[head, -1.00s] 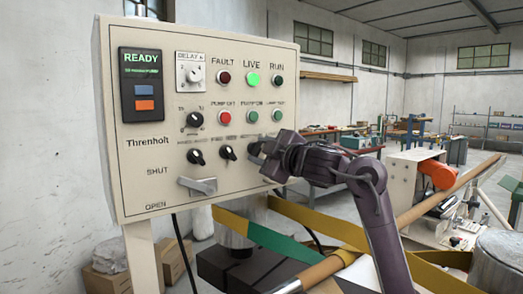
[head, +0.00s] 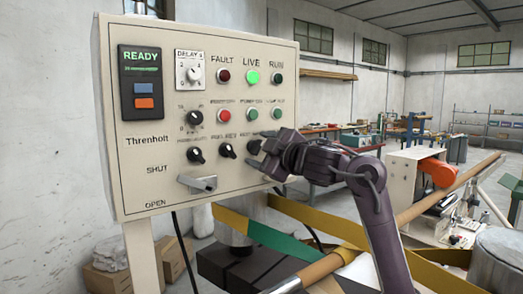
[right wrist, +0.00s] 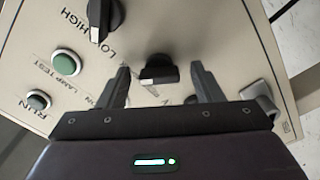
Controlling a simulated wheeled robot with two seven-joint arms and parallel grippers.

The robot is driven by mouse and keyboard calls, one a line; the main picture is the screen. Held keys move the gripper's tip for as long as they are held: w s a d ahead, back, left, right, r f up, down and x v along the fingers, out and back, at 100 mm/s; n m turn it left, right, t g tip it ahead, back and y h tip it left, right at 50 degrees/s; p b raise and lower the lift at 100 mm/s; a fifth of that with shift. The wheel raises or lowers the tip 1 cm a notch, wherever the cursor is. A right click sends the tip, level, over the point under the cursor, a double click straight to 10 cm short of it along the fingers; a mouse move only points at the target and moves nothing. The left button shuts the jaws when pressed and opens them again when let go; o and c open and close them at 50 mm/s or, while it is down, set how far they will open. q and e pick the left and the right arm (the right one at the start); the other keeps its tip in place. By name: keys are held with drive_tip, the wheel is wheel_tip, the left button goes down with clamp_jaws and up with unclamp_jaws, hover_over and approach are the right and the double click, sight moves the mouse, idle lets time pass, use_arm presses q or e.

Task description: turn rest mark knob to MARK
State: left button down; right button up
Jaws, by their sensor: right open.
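The control panel (head: 140,170) carries a row of black knobs. The third knob from the left (head: 254,147), whose label I cannot read, has my right gripper (head: 262,148) at it. In the right wrist view the same knob (right wrist: 159,69) sits between the two open fingers of my right gripper (right wrist: 163,82), with a gap visible on each side. A knob marked LOW and HIGH (right wrist: 103,18) lies beside it. The first knob (head: 195,155) and second knob (head: 227,150) are clear of the gripper. My left gripper is out of view.
A silver lever (head: 198,184) juts out below the knobs, between SHUT and OPEN. Lamps and buttons, such as the lit green LIVE lamp (head: 252,78), sit above. A winding machine with yellow belts (head: 300,212) stands below and right.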

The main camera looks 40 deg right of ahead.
drive_tip(key=s+b, duration=0.2)
drive_tip(key=s, duration=0.5)
drive_tip(key=shift+s+a+b, duration=0.35)
drive_tip(key=shift+a+b, duration=0.05)
drive_tip(key=shift+a, duration=0.05)
